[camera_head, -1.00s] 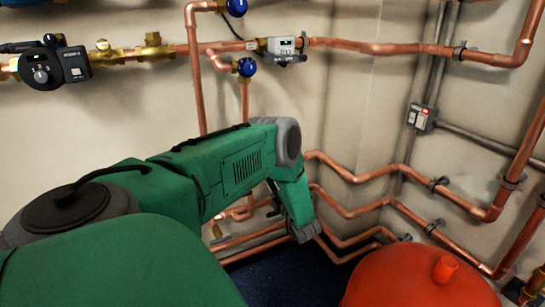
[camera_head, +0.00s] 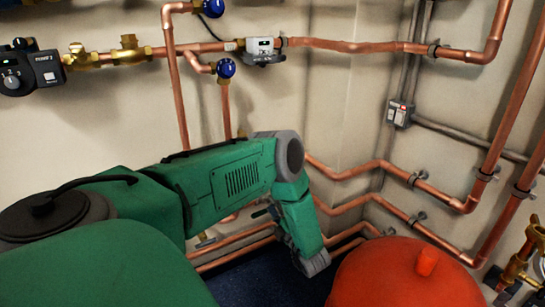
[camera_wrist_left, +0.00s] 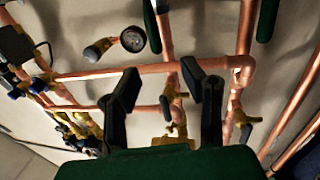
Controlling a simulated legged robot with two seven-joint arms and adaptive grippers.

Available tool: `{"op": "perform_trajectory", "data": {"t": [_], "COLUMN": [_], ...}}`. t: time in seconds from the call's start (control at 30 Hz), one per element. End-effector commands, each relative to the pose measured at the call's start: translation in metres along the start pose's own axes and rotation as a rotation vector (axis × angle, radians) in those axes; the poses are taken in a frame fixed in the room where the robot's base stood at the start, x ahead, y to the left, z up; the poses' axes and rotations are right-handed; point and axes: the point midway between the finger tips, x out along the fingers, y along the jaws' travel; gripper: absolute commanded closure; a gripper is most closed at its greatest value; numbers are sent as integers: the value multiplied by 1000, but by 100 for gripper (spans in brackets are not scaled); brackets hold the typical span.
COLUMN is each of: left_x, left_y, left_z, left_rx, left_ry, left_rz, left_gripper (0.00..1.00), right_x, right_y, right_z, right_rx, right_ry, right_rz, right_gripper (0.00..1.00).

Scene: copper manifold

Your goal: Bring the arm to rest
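My left arm, in green covers, reaches in from the left in the head view and bends downward at its far end. My left gripper (camera_head: 312,262) hangs there, pointing down in front of the lower copper pipes (camera_head: 345,205). In the left wrist view the two dark fingers of the left gripper (camera_wrist_left: 166,90) stand apart with nothing held between them. Copper pipes (camera_wrist_left: 120,72) and brass fittings (camera_wrist_left: 176,135) show beyond the fingers. My right gripper is in neither view.
An orange-red rounded vessel (camera_head: 400,278) stands at the bottom right, close to the left gripper. Wall pipes carry a grey meter (camera_head: 264,50), a blue-handled valve (camera_head: 226,68) and a black pump (camera_head: 30,68). A grey switch box (camera_head: 399,113) is on the right wall. Dark blue floor (camera_head: 255,278) shows below.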

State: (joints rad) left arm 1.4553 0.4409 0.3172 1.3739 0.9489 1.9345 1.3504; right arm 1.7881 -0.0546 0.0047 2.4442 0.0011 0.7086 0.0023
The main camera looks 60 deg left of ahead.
Motion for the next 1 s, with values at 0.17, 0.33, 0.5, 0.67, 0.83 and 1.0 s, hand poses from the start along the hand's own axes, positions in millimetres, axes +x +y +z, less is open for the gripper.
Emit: {"op": "perform_trajectory", "data": {"t": [0.17,0.33,0.5,0.67,0.83,1.0], "left_x": [0,0,-28,-115,-222,-293], "left_y": [0,0,-15,-51,-78,-77], "left_z": [0,0,17,35,-10,-103], "left_rx": [0,1,139,553,1075,1518], "left_ry": [0,-2,-174,-654,-1235,-1751], "left_rz": [0,-1,-101,-280,-341,-289], "left_gripper": [63,63,63,63,63,63], "right_x": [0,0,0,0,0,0], "right_y": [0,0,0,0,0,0], "right_z": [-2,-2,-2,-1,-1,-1], "right_rx": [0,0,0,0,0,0], "right_ry": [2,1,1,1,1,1], "right_rz": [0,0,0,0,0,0], "right_gripper": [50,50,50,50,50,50]}}
